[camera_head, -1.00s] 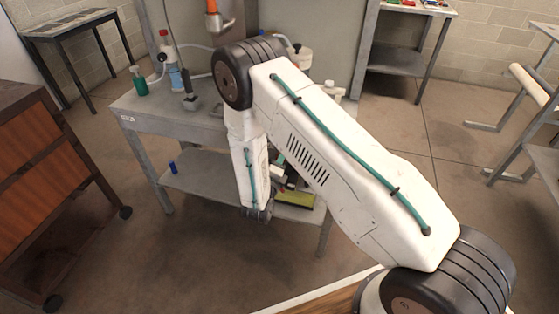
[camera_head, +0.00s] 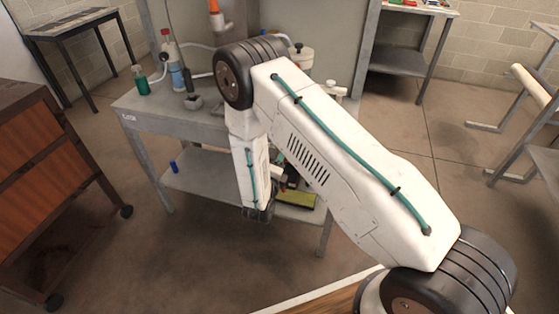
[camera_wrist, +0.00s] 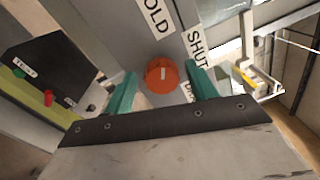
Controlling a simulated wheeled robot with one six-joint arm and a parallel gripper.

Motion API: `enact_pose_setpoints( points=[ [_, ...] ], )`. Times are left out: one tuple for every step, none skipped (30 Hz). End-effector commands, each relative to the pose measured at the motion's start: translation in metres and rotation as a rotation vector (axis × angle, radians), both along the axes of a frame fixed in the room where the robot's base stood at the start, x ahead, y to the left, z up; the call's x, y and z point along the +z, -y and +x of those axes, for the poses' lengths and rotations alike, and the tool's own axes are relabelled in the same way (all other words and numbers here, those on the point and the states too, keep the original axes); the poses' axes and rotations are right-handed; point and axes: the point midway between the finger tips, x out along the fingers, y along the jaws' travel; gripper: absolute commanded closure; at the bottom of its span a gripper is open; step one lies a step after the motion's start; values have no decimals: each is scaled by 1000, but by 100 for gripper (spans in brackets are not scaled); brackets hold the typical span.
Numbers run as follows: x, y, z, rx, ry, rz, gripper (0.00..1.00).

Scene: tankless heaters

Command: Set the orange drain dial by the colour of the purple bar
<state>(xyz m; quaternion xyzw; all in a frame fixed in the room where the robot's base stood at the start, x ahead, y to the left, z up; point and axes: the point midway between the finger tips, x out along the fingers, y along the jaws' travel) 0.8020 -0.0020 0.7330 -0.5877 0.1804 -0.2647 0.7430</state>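The orange dial (camera_wrist: 161,75) shows in the wrist view on a grey panel, with a short pale mark on its face. Around it are white labels: one reading "OLD" (camera_wrist: 156,17) with its start cut off, one reading "SHUT" (camera_wrist: 197,48), and one mostly covered by the right finger. My gripper (camera_wrist: 163,84) is open. Its two teal fingers stand on either side of the dial with a visible gap to each side. I cannot tell whether the fingertips reach its depth. No purple bar can be made out. In the head view my arm hides the dial.
In the wrist view, a black box (camera_wrist: 52,66) with green and red buttons stands left, and a yellow piece (camera_wrist: 243,76) right. In the head view, bottles stand on the grey bench (camera_head: 150,108). A wooden cabinet (camera_head: 50,185) is left. The floor between is clear.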

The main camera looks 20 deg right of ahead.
Motion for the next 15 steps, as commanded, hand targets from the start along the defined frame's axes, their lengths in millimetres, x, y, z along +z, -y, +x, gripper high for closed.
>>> enact_pose_setpoints(
  points=[
    [0,1,0,-1,0,0,43],
    [0,1,0,-1,1,0,43],
    [0,1,0,-2,0,0,43],
    [0,0,-1,-2,0,0,43],
    [0,-1,-2,-1,0,0,43],
    [0,-3,-5,-1,0,0,43],
    [0,-6,-7,0,0,0,43],
    [-1,-9,-10,2,-1,-1,43],
    [-1,-13,-15,2,-2,-1,43],
    [-1,-16,-20,2,-2,-1,43],
    [-2,-20,-24,4,-2,-1,43],
    [-2,-24,-30,3,-2,0,43],
    [-2,-28,-34,4,-1,0,43],
    [-2,-31,-38,4,-2,-1,43],
    [-3,-35,-43,4,-2,-1,43]
  ],
)
